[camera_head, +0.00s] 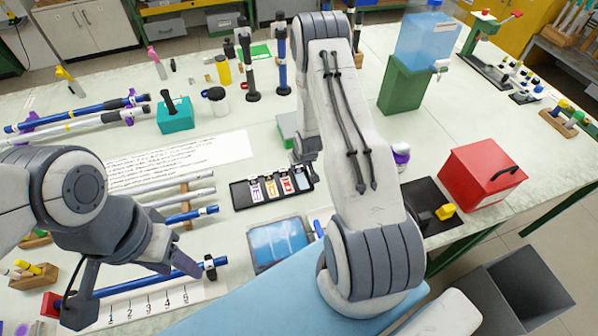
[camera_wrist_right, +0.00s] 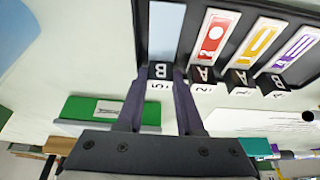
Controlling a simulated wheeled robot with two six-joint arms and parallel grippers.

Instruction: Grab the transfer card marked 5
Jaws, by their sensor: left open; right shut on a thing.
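In the right wrist view, the transfer card marked 5 (camera_wrist_right: 158,85) has a black block with a B and a pale blue-grey face. It sits at the end of the black card rack (camera_wrist_right: 213,100). My right gripper (camera_wrist_right: 160,77) is shut on its tagged end, one finger on each side. The card still lies in line with its neighbours. My left gripper (camera_head: 130,287) is open and empty over the numbered strip at lower left.
A red-faced card (camera_wrist_right: 211,38), a yellow one (camera_wrist_right: 256,42) and a purple one (camera_wrist_right: 296,48) stand beside card 5. A green block (camera_wrist_right: 110,110) lies near my right fingers. A blue-topped tray (camera_head: 279,243) lies in front of the rack; a red box (camera_head: 482,172) stands right.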

